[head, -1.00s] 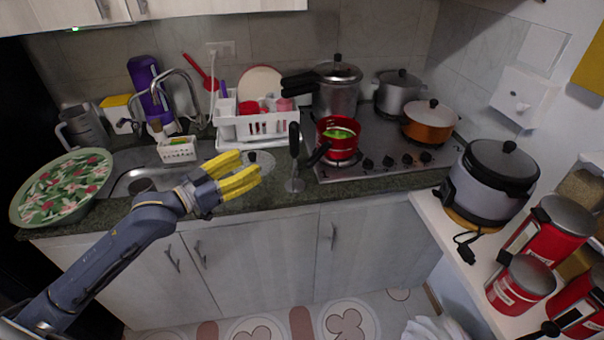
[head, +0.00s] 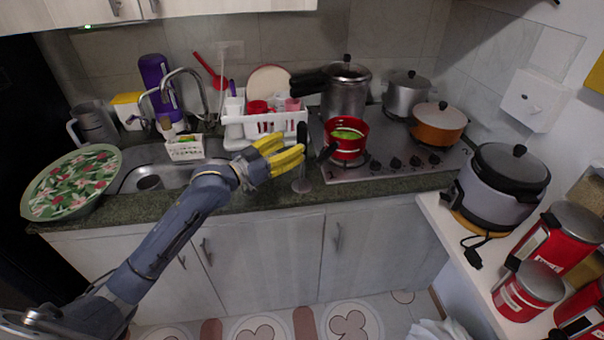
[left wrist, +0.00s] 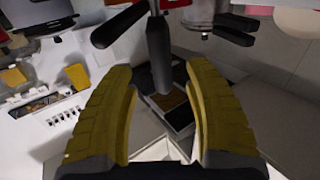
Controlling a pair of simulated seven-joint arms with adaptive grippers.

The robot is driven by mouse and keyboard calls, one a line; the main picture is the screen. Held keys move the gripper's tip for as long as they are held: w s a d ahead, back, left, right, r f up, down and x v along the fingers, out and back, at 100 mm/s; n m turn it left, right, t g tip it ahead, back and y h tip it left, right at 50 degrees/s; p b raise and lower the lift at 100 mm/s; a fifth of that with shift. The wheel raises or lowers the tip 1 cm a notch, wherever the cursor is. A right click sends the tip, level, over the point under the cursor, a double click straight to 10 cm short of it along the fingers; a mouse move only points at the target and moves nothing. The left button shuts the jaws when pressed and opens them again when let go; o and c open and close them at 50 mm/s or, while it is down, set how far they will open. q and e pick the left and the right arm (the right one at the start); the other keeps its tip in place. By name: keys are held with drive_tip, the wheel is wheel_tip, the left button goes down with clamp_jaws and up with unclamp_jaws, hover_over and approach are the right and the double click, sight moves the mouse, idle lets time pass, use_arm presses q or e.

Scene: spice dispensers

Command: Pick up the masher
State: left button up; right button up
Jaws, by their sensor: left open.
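In the left wrist view the black handle (left wrist: 158,50) shows in the gap between the open fingertips (left wrist: 160,70), with space on both sides. I see no contact. My right gripper is in neither view.
A red pot (head: 346,145) with green contents sits on the stove just right of the masher, its black handle pointing toward it. A white dish rack (head: 262,127) stands behind. The sink and a floral bowl (head: 70,182) are to the left.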

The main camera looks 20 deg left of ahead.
sight(298, 142)
use_arm(q)
drive_tip(key=shift+x, duration=2.65)
drive_tip(key=shift+f, duration=0.15)
drive_tip(key=shift+a, duration=0.1)
clamp_jaws()
